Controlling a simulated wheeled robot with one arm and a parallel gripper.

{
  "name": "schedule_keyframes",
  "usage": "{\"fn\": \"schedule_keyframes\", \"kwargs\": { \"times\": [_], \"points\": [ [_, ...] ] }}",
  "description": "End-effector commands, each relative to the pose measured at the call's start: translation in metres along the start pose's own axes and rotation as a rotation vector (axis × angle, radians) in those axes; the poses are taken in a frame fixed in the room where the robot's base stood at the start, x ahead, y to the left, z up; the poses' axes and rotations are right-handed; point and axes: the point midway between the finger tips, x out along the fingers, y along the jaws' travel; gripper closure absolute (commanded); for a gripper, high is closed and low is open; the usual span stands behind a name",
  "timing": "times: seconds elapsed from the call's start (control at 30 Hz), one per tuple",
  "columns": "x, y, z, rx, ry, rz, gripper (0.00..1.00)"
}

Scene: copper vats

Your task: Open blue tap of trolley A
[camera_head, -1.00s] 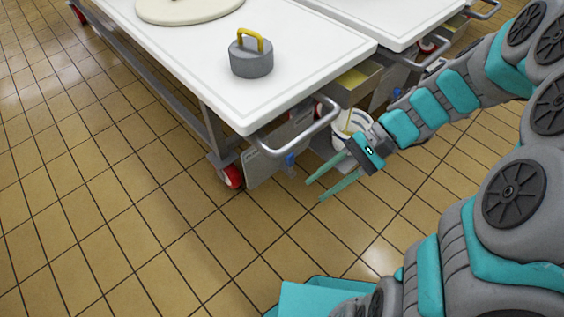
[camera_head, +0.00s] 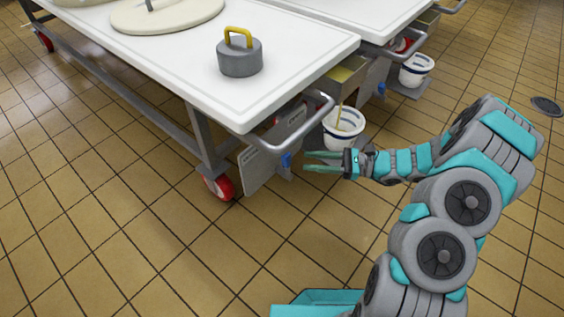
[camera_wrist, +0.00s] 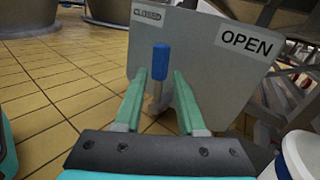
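The blue tap handle (camera_head: 286,160) sits on a grey plate (camera_head: 265,157) under the near end of the white-topped trolley (camera_head: 300,60). No letter on this trolley is readable. In the wrist view the blue tap handle (camera_wrist: 161,62) stands upright on a metal stem, just right of the small label reading CLOSED (camera_wrist: 147,15). The OPEN label (camera_wrist: 248,42) is at the plate's right. My gripper (camera_head: 306,162) is open and empty and points at the handle. In the wrist view its fingertips (camera_wrist: 160,76) appear either side of the handle, seemingly just short of it.
A white bucket (camera_head: 343,132) stands close behind my gripper, and its edge shows in the wrist view (camera_wrist: 302,155). The trolley's push bar (camera_head: 318,112) overhangs the plate. A grey weight with a yellow handle (camera_head: 240,58) sits on top. The tiled floor in front is clear.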

Motion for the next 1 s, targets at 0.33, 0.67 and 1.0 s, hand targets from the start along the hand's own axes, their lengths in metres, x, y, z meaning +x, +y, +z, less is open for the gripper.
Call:
{"fn": "schedule_keyframes", "kwargs": {
  "times": [0.33, 0.67, 1.0],
  "points": [
    [0.039, -0.001, -0.003, 0.002, 0.001, -0.002, 0.61],
    [0.075, 0.000, -0.002, 0.004, -0.001, -0.002, 0.61],
    [0.077, -0.001, -0.002, 0.003, 0.000, -0.004, 0.64]
  ]
}}
